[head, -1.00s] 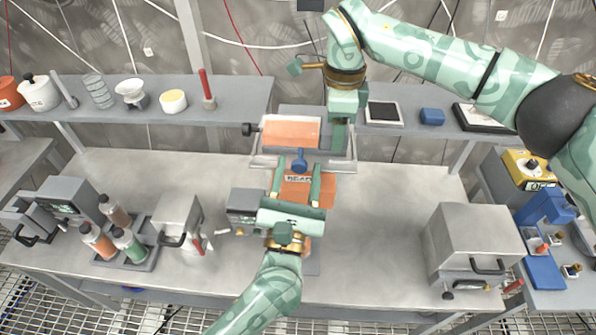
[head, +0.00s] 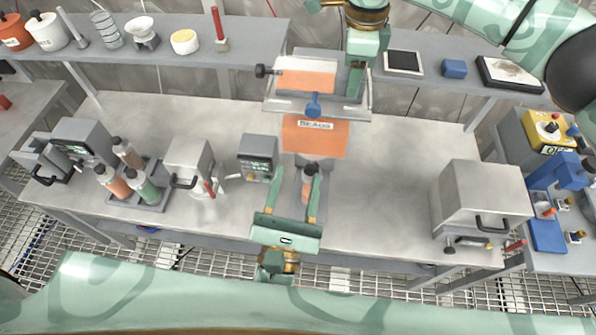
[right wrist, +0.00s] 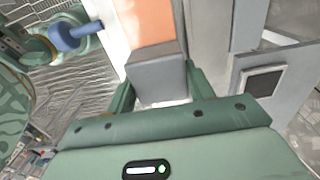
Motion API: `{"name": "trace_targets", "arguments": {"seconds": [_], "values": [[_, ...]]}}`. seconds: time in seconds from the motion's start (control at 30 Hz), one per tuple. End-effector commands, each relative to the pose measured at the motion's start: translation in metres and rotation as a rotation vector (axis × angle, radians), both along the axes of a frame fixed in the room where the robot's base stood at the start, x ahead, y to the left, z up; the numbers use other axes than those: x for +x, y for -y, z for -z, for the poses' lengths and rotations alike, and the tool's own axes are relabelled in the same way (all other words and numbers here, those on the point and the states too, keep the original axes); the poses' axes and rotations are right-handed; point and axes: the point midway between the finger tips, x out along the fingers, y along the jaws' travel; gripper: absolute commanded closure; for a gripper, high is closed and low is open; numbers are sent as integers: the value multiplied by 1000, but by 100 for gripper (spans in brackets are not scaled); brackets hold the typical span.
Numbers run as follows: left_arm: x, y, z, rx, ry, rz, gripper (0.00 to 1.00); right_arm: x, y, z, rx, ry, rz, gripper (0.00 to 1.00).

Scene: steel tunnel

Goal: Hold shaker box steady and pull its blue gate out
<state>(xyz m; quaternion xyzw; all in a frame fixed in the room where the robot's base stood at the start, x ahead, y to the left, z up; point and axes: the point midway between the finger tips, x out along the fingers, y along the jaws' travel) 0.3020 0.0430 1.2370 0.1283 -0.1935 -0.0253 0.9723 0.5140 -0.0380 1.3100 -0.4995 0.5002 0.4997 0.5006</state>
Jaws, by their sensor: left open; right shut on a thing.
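The shaker box (head: 306,78), with an orange face, sits in a grey tray frame at the back of the bench. Its blue gate (head: 313,105) shows as a blue knob on the near side; the knob also shows in the right wrist view (right wrist: 77,36). My right gripper (head: 356,82) is shut on the grey block at the box's right end; the right wrist view shows this grip (right wrist: 158,78). My left gripper (head: 297,173) is open and well in front of the gate, not touching it. How far the gate sits inside is hidden.
An orange panel labelled BEADS (head: 315,137) lies below the gate. A small capped bottle (head: 308,184) stands by my left fingers. A grey readout unit (head: 257,158) is to the left, a large grey box (head: 482,203) to the right.

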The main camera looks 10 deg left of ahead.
Motion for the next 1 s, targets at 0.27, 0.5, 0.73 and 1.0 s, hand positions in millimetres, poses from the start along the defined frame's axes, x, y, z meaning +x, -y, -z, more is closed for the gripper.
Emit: {"name": "trace_targets", "arguments": {"seconds": [0.27,0.5,0.73,1.0], "values": [[0,0,0,0,0,0,52,0,0,0,-1,0,1,75],[1,0,0,0,0,0,52,0,0,0,-1,0,1,34],[1,0,0,0,0,0,52,0,0,0,0,0,0,22],[1,0,0,0,-1,0,52,1,0,-21,-1,3,1,22]]}}
